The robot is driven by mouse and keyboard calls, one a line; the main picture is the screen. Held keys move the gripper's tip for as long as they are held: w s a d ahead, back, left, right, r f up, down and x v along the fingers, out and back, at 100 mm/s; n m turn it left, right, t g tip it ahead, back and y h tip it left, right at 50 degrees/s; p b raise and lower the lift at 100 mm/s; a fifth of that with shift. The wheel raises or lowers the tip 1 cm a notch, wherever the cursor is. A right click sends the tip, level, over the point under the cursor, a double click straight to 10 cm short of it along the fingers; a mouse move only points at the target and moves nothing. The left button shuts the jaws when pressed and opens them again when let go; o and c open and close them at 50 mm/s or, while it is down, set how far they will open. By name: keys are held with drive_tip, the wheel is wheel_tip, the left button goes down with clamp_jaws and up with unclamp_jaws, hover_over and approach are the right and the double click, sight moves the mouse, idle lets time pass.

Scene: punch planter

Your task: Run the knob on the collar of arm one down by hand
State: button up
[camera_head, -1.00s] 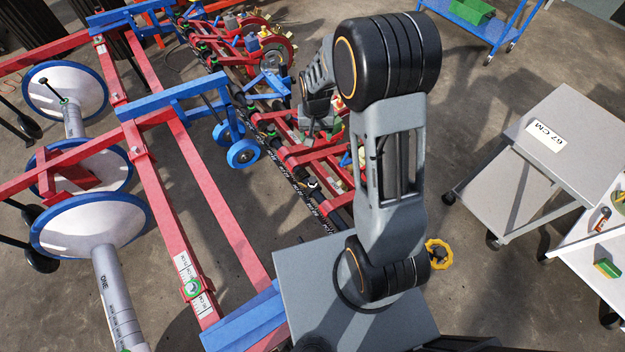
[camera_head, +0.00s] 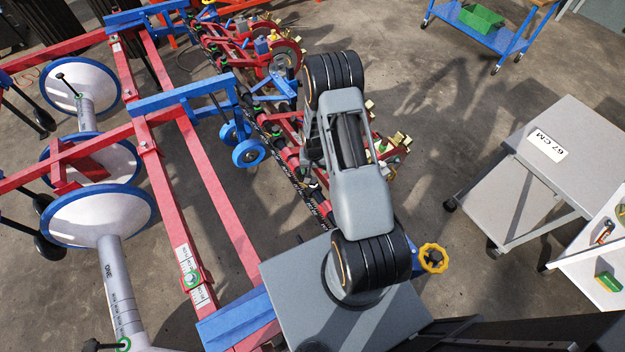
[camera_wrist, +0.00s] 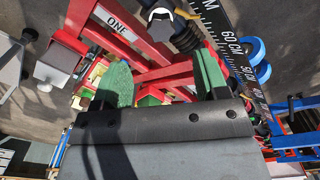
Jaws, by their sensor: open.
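A plate reading ONE (camera_wrist: 116,22) sits on a red arm (camera_wrist: 150,50) in the wrist view. Beside it, at the top, a dark faceted knob-like head (camera_wrist: 161,14) stands by a ribbed black part; I cannot tell whether this is the collar's knob. My gripper (camera_wrist: 163,82) is open, its two green-faced fingers apart with nothing clearly held between them. In the head view a grey tube (camera_head: 117,290) is also lettered ONE. At its lower end are a green ring (camera_head: 123,344) and a black knob (camera_head: 91,345). My arm hides my gripper in the head view.
A black scaled bar (camera_wrist: 232,55) runs close beside the right finger. Red frame beams (camera_head: 165,200) and white discs (camera_head: 98,215) fill the left. A yellow handwheel (camera_head: 433,258) is near my base. A grey cart (camera_head: 575,150) stands right, with open floor between.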

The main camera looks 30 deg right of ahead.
sight(313, 180)
wheel_tip(313, 180, down, 8)
drive_tip(key=shift+f, duration=0.15)
idle(0.3)
drive_tip(key=shift+c, duration=0.4)
drive_tip(key=c, duration=0.8)
drive_tip(key=shift+w+f+m+b, duration=0.1)
drive_tip(key=shift+f+m+b, duration=0.25)
drive_tip(key=shift+m+b, duration=0.45)
drive_tip(key=shift+a+m+b, duration=0.1)
drive_tip(key=shift+m+b, duration=0.2)
drive_tip(key=shift+b, duration=0.4)
drive_tip(key=shift+r+m+b, duration=0.3)
drive_tip(key=shift+r+m, duration=0.05)
drive_tip(key=shift+m, duration=0.35)
